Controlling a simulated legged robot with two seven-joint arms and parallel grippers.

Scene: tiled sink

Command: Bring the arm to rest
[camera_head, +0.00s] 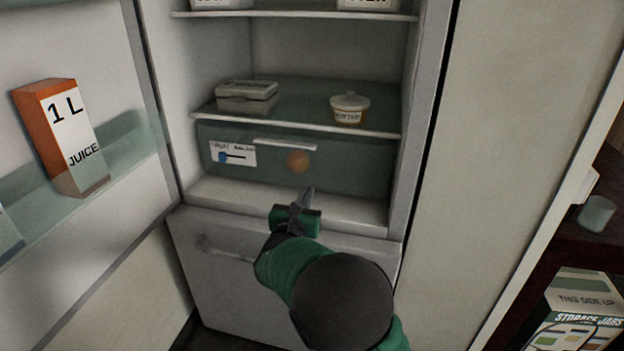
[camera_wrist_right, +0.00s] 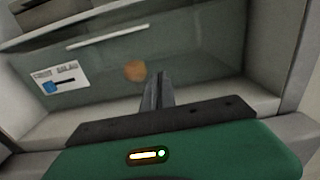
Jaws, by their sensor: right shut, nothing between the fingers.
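My right arm, green with a dark joint, reaches from the bottom of the head view toward an open fridge (camera_head: 420,120). My right gripper (camera_head: 309,191) is shut and empty at the front of the fridge's lowest compartment. Its closed fingers also show in the right wrist view (camera_wrist_right: 158,80), pointing at the drawer. The drawer (camera_head: 345,165) has a clear front and is closed. A round orange-brown item (camera_head: 298,160) shows behind that front; it also appears in the right wrist view (camera_wrist_right: 135,71). The gripper looks apart from the drawer. My left gripper is not in view.
The fridge door stands open at left with a juice carton (camera_head: 70,135) on its shelf. A butter tub (camera_head: 349,107) and a lidded box (camera_head: 247,96) sit on the middle shelf. A closed lower drawer (camera_head: 225,285) lies below. A storage jars box (camera_head: 580,315) stands at right.

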